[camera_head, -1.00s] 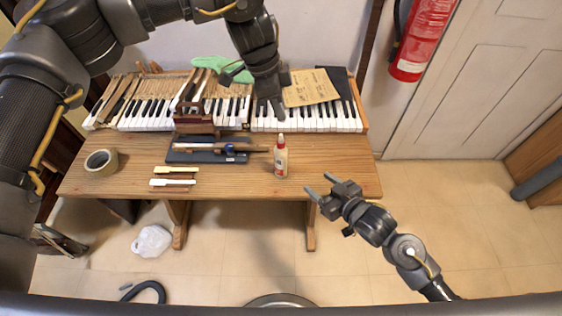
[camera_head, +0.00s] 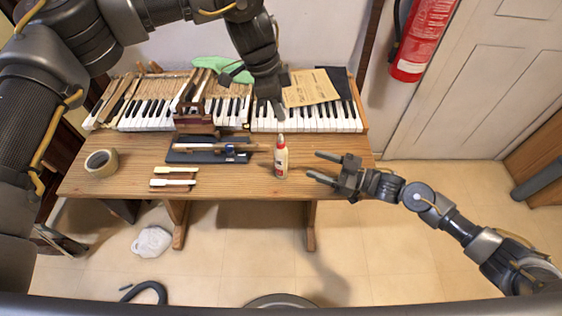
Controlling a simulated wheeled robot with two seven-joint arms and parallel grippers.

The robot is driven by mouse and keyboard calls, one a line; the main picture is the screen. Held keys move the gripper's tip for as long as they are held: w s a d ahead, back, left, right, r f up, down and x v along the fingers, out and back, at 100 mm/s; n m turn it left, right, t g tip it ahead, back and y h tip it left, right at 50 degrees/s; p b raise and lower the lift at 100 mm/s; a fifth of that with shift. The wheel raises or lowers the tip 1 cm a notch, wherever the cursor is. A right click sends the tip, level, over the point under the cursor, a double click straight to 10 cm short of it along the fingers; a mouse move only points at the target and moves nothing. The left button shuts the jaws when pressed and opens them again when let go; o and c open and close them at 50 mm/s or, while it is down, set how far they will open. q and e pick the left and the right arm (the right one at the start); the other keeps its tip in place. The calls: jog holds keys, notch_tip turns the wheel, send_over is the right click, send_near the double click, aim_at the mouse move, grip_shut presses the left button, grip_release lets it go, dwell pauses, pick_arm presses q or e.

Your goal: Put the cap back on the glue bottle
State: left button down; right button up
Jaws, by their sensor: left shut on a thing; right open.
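The glue bottle (camera_head: 281,160), pale with a red tip and a red label, stands upright on the wooden table right of the middle. My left gripper (camera_head: 276,113) points down above and just behind the bottle, in front of the piano keys. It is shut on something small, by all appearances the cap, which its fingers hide. A small gap seems to lie between its fingertips and the bottle's tip. My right gripper (camera_head: 318,167) is open and empty at the table's right end. Its two fingers point left toward the bottle, apart from it.
Piano keys (camera_head: 307,117) line the table's back. A dark blue tray (camera_head: 190,157) with tools lies left of the bottle. The front of the wooden table (camera_head: 235,187) is clear.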

aim_at(281, 153)
jog(key=shift+a, duration=0.1)
jog(key=x, duration=1.2)
jog(key=shift+w, duration=0.1)
grip_shut()
